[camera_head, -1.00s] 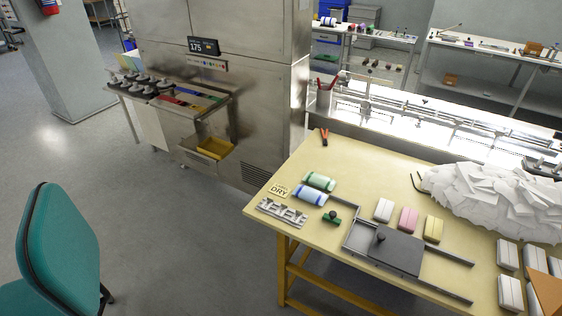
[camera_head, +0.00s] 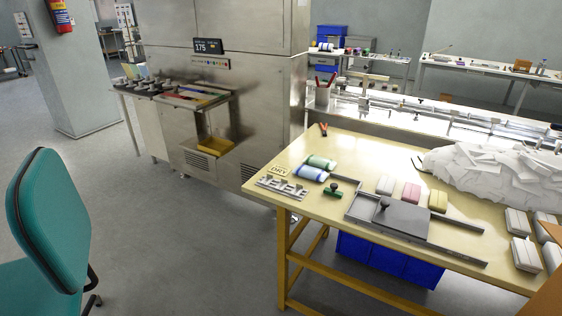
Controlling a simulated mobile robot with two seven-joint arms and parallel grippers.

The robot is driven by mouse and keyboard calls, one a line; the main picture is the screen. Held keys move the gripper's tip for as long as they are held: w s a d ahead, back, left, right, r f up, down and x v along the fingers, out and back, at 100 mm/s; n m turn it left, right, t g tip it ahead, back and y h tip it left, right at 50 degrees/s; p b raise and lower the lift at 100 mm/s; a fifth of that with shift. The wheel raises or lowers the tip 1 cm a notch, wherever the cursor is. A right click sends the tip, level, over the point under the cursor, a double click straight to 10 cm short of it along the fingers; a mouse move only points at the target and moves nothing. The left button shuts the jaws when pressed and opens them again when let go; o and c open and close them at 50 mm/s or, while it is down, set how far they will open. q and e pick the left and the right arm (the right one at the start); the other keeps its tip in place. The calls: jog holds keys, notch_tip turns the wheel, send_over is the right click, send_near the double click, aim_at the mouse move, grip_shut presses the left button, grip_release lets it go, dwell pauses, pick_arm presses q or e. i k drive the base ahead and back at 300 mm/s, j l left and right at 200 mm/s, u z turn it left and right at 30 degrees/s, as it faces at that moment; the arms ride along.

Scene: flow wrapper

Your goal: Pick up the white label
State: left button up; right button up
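No single white label can be told apart for sure. On the yellow-topped table stands a row of a white piece (camera_head: 385,185), a pink piece (camera_head: 411,192) and a yellow piece (camera_head: 438,201). A large heap of white flat pieces (camera_head: 490,172) lies to their right at the table's back. More white blocks (camera_head: 525,254) stand at the table's right end. A small card reading DRY (camera_head: 279,170) lies near the table's left corner. Neither of my grippers is in view.
The yellow-topped table (camera_head: 350,149) also bears a grey sliding tray (camera_head: 402,218), green and blue rolls (camera_head: 311,172) and a metal rack (camera_head: 281,189). A blue bin (camera_head: 388,262) is under it. A teal chair (camera_head: 52,222) stands at left. The floor between is clear.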

aim_at(299, 189)
jog(key=i+j+z, duration=0.1)
jog(key=i, duration=0.45)
jog(key=i+j+z, duration=0.15)
jog(key=i+j, duration=0.15)
jog(key=i, duration=0.25)
jog(key=i+j+z, duration=0.1)
jog(key=i+j, duration=0.2)
jog(key=i, duration=0.25)
jog(key=i+j+z, duration=0.1)
jog(key=i+j, duration=0.25)
jog(key=i, duration=0.15)
